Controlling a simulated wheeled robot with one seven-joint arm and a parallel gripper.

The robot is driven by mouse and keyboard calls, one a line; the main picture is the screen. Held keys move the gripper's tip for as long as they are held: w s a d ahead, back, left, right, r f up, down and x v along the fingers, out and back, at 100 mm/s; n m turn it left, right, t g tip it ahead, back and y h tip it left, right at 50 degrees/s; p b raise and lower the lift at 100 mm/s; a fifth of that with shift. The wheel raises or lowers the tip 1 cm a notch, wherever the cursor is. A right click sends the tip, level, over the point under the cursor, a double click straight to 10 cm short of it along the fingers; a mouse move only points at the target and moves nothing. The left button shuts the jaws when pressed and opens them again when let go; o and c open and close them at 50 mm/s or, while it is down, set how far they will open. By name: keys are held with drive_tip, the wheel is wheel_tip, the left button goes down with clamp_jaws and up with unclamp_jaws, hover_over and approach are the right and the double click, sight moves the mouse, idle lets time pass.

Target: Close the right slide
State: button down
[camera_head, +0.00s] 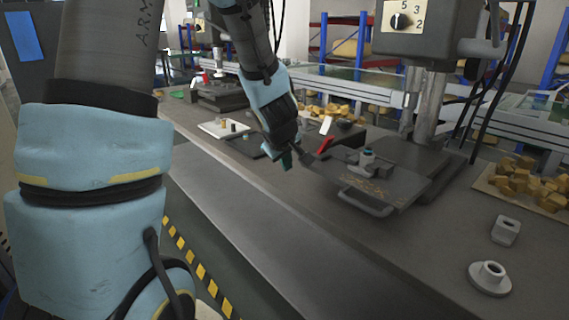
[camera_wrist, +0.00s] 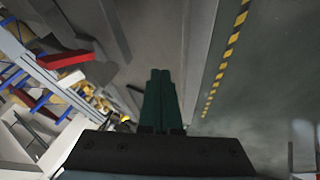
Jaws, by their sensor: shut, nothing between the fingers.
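The right slide (camera_head: 408,185) is a dark flat plate under the drill-press-like machine, with a bar handle (camera_head: 366,203) on its front edge. It juts out from the machine's base toward the bench's front. A small grey metal part sits on it. My gripper (camera_head: 286,160) is left of the slide, above the front part of the bench, apart from the handle. Its green fingers are together and empty in the wrist view (camera_wrist: 161,72). The handle cannot be made out clearly in the wrist view.
A red lever (camera_head: 323,145) stands close to the right of my gripper. The machine's column (camera_head: 432,105) rises behind the slide. A flanged part (camera_head: 489,278) and a small block (camera_head: 505,230) lie at right. The bench front (camera_head: 300,225) is clear.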

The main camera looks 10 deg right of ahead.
drive_tip(key=shift+w+d+f+p, duration=0.25)
drive_tip(key=shift+w+d+p, duration=0.4)
drive_tip(key=shift+d, duration=0.35)
drive_tip(key=shift+w+d+f+p, duration=0.2)
drive_tip(key=shift+w+d+p, duration=0.4)
drive_tip(key=shift+d, duration=0.35)
